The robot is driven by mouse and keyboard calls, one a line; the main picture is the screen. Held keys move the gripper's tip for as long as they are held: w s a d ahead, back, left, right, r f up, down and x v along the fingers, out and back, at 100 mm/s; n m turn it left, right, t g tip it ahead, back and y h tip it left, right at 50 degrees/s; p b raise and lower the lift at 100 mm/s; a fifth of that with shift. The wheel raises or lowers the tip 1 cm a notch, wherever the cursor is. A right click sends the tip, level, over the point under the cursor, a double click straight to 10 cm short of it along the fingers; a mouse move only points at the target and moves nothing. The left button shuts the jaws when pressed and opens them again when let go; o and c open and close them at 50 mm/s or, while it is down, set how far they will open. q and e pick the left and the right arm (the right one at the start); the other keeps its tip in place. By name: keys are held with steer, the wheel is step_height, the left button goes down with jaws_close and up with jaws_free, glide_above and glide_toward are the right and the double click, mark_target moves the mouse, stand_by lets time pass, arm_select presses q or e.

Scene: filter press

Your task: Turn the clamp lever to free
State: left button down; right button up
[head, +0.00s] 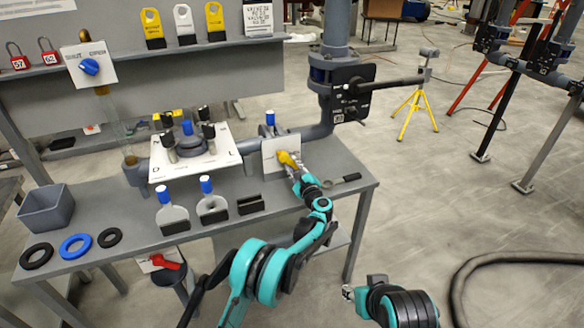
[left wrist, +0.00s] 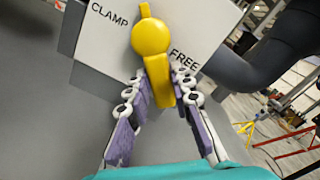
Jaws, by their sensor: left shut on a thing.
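The yellow clamp lever (head: 286,158) is on a white plate (head: 269,153) at the right part of the bench. In the left wrist view the lever (left wrist: 151,38) has a round hub, a short tip pointing up and a handle pointing down. The word CLAMP is left of the hub and FREE is right of it; the tip lies between them. My left gripper (head: 296,172) is at the lever, and in the left wrist view its fingers (left wrist: 162,95) are on both sides of the handle. My right gripper (head: 361,287) is low in the head view, away from the bench; its jaws are unclear.
A pipe with a black valve box (head: 350,92) rises behind the lever plate. A black hose (head: 500,262) lies on the floor at right.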

stand_by(0.6)
arm_select(q)
steer(key=c, duration=1.3)
jaws_free()
steer(key=shift+d, duration=0.1)
steer(key=v, duration=1.2)
steer(key=shift+r, duration=0.1)
